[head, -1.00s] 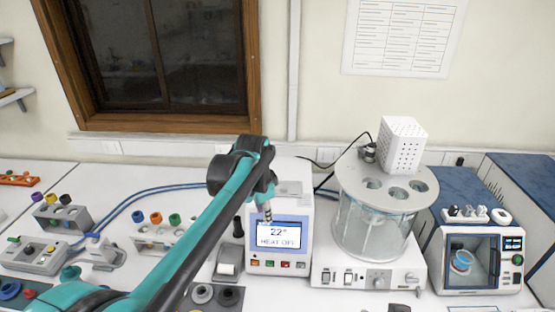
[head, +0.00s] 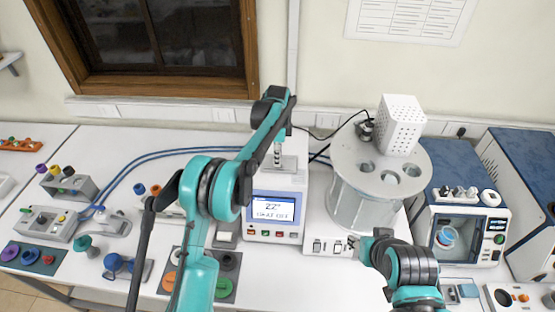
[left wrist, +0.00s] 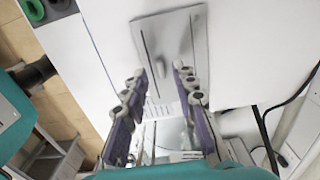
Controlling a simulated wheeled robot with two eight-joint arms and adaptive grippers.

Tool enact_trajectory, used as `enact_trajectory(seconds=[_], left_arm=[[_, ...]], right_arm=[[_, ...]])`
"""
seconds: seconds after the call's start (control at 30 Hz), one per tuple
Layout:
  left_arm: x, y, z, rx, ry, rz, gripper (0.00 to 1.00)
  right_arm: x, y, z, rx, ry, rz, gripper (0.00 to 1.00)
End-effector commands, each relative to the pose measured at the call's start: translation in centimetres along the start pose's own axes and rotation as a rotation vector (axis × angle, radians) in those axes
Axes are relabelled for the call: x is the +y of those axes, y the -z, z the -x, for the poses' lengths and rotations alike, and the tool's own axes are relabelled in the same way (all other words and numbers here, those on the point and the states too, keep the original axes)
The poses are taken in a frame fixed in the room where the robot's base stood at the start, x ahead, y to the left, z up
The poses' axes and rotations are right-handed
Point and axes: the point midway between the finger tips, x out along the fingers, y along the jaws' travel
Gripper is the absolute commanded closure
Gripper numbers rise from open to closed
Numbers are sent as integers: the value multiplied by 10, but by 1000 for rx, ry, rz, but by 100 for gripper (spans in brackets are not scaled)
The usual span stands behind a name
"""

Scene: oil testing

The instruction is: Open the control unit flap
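The control unit (head: 273,208) is a white box with a lit display and small buttons, in the middle of the head view. Its flap (left wrist: 180,30) appears to be the grey metal plate on the top, seen flat in the left wrist view with a small raised handle (left wrist: 160,68). My left gripper (left wrist: 159,73) is open and empty, with its two fingers on either side of the handle; whether they touch it I cannot tell. In the head view the left gripper (head: 277,155) is above the unit's top. My right gripper (head: 364,249) is small and partly hidden in front of the glass bath.
The glass bath (head: 367,200) with a perforated lid stands right of the unit. A blue-topped device (head: 466,232) is further right. Blue hoses (head: 170,154) run behind on the left. Coloured plugs and a dark mat (head: 236,290) lie left and in front.

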Motion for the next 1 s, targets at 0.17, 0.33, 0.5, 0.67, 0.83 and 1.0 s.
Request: enact_trajectory(seconds=[0.17,0.33,0.5,0.67,0.83,1.0], left_arm=[[0,0,-20,0,0,1,72],[0,0,-25,0,1,1,72],[0,0,-25,0,1,1,72],[0,0,-25,0,1,1,100],[0,0,-25,0,0,2,100],[-5,0,-22,0,-46,2,100]], right_arm=[[0,2,2,0,0,0,60],[0,2,2,0,0,0,60],[0,2,2,0,0,0,60],[0,2,2,0,0,0,60],[0,2,2,0,0,0,60],[0,3,4,0,0,0,60]])
